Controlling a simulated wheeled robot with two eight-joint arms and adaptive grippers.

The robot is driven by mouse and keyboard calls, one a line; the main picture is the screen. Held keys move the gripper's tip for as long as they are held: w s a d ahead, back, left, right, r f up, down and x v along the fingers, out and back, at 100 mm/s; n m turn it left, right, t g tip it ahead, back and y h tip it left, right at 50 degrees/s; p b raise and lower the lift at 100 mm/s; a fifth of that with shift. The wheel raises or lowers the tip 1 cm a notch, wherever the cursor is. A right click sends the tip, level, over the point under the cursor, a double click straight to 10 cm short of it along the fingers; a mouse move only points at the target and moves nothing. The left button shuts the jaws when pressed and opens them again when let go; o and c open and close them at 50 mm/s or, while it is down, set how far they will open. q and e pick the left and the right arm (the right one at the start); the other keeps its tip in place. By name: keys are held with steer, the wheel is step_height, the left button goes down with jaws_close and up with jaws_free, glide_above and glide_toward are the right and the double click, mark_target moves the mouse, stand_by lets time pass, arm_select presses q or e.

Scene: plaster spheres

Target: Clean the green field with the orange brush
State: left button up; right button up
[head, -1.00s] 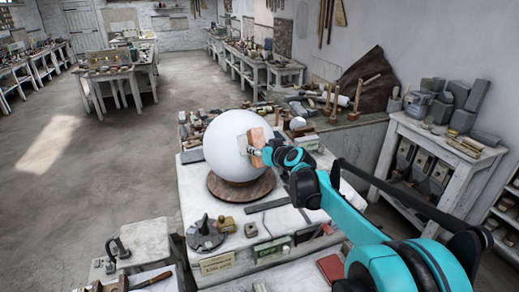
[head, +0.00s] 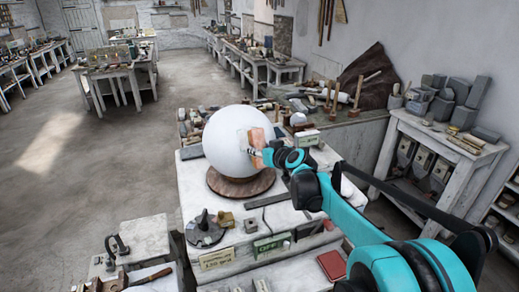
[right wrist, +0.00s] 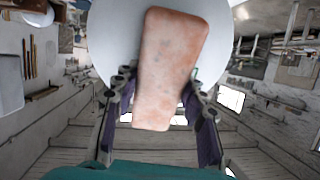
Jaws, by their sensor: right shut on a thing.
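A large white plaster sphere (head: 222,147) stands on a round brown turntable (head: 240,187) on the white workbench. Whether the brush touches the sphere cannot be told. My left gripper is not in view.
A dark round stand (head: 205,230) and small blocks lie in front of the turntable. A green sign (head: 270,243) is on the bench's front. A red block (head: 332,265) lies nearer me. Tools crowd the bench behind the sphere. Open floor (head: 60,200) lies to the left.

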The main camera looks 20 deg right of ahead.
mark_target(259, 137)
steer(key=shift+w+r+p, duration=0.3)
steer(key=shift+r+p, duration=0.15)
steer(key=shift+r, duration=0.2)
steer(key=shift+w+r+p, duration=0.35)
steer(key=shift+r+p, duration=0.1)
steer(key=shift+r, duration=0.2)
steer(key=shift+w+r+p, duration=0.3)
steer(key=shift+r+p, duration=0.15)
steer(key=shift+r, duration=0.2)
steer(key=shift+a, duration=0.1)
steer(key=shift+s+f+b, duration=0.35)
steer(key=shift+f+b, duration=0.15)
steer(key=shift+f, duration=0.2)
steer(key=shift+s+f+b, duration=0.3)
steer(key=shift+f+b, duration=0.2)
steer(key=shift+f, duration=0.15)
steer(key=shift+s+f+b, duration=0.35)
steer(key=shift+f+b, duration=0.15)
steer(key=shift+f, duration=0.2)
steer(key=shift+r, duration=0.1)
steer(key=shift+w+r+p, duration=0.35)
steer(key=shift+r+p, duration=0.15)
steer(key=shift+r, duration=0.15)
steer(key=shift+w+r+p, duration=0.3)
steer(key=shift+r+p, duration=0.2)
steer(key=shift+r, duration=0.15)
steer(key=shift+w+r+p, duration=0.35)
steer(key=shift+r+p, duration=0.15)
steer(key=shift+r, duration=0.15)
steer(key=shift+s+f, duration=0.1)
